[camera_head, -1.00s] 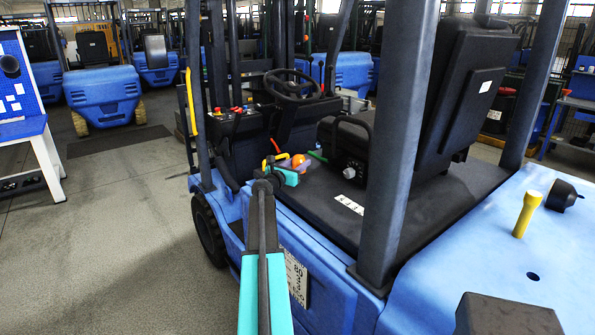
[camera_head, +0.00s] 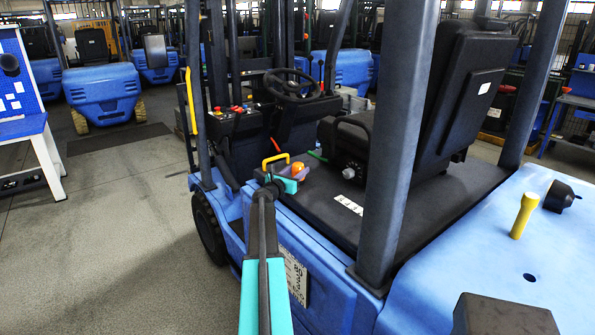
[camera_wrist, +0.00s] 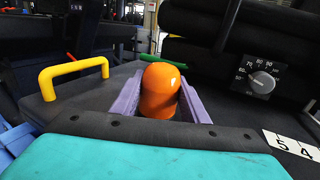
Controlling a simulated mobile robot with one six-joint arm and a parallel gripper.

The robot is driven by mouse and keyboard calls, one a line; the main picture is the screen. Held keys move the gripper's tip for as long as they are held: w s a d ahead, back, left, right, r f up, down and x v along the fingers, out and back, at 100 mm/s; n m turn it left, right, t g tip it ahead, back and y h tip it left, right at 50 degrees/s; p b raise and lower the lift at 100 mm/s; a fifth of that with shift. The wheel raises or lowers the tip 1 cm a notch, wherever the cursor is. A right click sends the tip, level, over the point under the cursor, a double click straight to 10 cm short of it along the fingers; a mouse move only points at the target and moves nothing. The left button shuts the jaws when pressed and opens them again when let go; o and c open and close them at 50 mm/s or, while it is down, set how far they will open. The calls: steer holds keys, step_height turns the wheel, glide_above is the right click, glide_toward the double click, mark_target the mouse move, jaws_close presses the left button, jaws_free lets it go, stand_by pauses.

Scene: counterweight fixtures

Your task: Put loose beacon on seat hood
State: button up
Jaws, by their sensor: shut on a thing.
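The beacon (camera_wrist: 160,90) is an orange, round-topped cylinder. My gripper (camera_wrist: 160,105) is shut on it, with a purple finger on each side. In the head view, the beacon (camera_head: 289,184) and my gripper (camera_head: 287,180) show small beyond my teal arm. The seat hood (camera_head: 318,204) is the dark flat deck around the black seat; it also shows in the wrist view (camera_wrist: 110,88). The beacon is over the hood's front-left part. Its lower end is hidden behind my wrist, so I cannot tell whether it touches the hood.
A yellow handle (camera_wrist: 72,77) stands left of my gripper. A green rod (camera_wrist: 162,60) lies behind the beacon. A numbered dial (camera_wrist: 262,82) and black seat are at right. The truck's dark pillar (camera_head: 400,130) stands right of my arm. The floor at left is clear.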

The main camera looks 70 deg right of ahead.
steer(key=o, duration=1.2)
steer(key=shift+c, duration=0.2)
steer(key=shift+a, duration=0.1)
steer(key=w+a+b, duration=0.2)
steer(key=a+b, duration=0.2)
steer(key=a, duration=0.7)
steer(key=shift+a, duration=0.35)
